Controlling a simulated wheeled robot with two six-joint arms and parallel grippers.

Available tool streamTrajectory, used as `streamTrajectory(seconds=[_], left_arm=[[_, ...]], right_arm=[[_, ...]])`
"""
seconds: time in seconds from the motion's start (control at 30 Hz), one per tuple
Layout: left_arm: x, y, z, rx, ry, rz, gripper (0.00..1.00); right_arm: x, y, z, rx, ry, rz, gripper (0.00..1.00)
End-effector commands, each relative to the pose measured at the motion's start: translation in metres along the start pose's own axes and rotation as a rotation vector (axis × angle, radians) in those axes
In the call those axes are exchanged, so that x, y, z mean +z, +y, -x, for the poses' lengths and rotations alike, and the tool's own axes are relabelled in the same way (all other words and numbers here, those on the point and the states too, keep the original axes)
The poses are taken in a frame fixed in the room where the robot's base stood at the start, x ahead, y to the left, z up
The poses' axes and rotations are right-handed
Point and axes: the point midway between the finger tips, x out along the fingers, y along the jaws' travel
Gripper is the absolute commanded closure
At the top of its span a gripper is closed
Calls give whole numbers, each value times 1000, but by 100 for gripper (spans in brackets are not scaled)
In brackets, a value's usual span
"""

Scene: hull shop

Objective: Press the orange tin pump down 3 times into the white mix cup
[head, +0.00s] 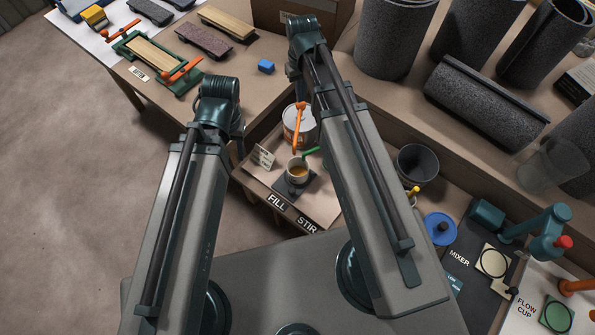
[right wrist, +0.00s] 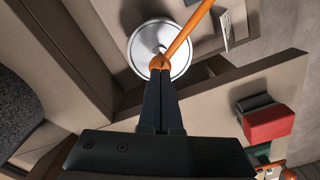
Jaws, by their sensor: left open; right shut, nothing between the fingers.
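The tin (head: 291,130) has a pale body and an orange pump (head: 299,116) on top, whose spout points towards the white mix cup (head: 297,178). The cup holds amber liquid and stands on a dark square pad (head: 281,187). In the right wrist view, the round tin lid (right wrist: 139,66) and orange pump (right wrist: 187,33) lie just beyond my right gripper (right wrist: 161,75). Its fingers are shut and empty, with tips at the pump head; contact is unclear. My left gripper (head: 238,138) is open, left of the tin, mostly hidden behind its wrist. The cup is outside the wrist view.
A green-handled tool (head: 311,151) is beside the cup, and a small card (head: 263,156) stands to its left. A dark bucket (head: 417,164) is to the right. A blue block (head: 266,66) lies on the bench behind. Grey rolls (head: 395,38) crowd the back right.

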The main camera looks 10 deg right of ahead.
Motion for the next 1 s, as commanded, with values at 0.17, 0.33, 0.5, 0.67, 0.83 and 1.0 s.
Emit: streamTrajectory(seconds=[0.17, 0.33, 0.5, 0.67, 0.83, 1.0], left_arm=[[0, 0, -6, 0, 0, 0, 50], [-1, 1, -12, 0, 0, 0, 50], [-1, 2, -17, 0, 0, 0, 50], [-1, 2, -22, 0, 0, 0, 50], [-2, 3, -28, 0, 0, 0, 50], [-2, 3, -28, 0, 0, 0, 50]], right_arm=[[0, 0, -6, 0, 0, 0, 100], [0, 0, -12, 0, 0, 0, 100], [0, 0, -17, 0, 0, 0, 100], [0, 0, -23, 0, 0, 0, 100], [0, 0, -28, 0, 0, 0, 100], [0, 0, -28, 0, 0, 0, 100]])
